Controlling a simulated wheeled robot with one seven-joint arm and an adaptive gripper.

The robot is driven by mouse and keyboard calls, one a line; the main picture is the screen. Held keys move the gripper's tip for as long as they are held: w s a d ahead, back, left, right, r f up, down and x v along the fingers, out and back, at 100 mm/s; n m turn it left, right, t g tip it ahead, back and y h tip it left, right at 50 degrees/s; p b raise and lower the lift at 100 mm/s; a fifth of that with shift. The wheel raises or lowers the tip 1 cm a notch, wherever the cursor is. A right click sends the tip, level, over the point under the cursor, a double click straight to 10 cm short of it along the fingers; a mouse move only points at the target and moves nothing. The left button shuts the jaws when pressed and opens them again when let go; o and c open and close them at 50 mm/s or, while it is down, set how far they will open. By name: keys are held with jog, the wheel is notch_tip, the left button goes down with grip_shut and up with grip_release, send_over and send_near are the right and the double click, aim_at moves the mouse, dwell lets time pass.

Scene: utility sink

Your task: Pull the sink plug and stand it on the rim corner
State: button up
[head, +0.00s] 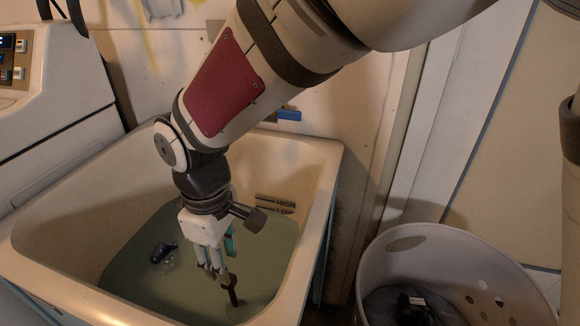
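The utility sink (327,205) is cream-coloured and holds murky green water. A dark upright stem, apparently the plug's handle (233,293), rises from the water near the front right of the basin. Its lower end is under the water and hard to make out. My gripper (217,276) points down into the basin, with its fingertips at or just beside the top of the stem. I cannot tell whether they touch or hold it. The sink's rim corners at the back right (336,147) and front left look bare.
A small dark object (163,252) sits at the water surface left of my gripper. A white perforated basket (440,245) with dark contents stands right of the sink. A white machine (60,100) stands left.

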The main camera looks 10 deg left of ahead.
notch_tip(320, 180, down, 5)
jog(key=shift+f+b, duration=0.2)
jog(key=shift+b, duration=0.6)
jog(key=b, duration=0.3)
send_over(237, 309)
jog(key=shift+w+a+f, duration=0.1)
jog(key=shift+w+f, duration=0.05)
jog(key=shift+f, duration=1.15)
jog(key=shift+w+a+f, duration=0.1)
jog(key=shift+f, duration=1.15)
grip_shut()
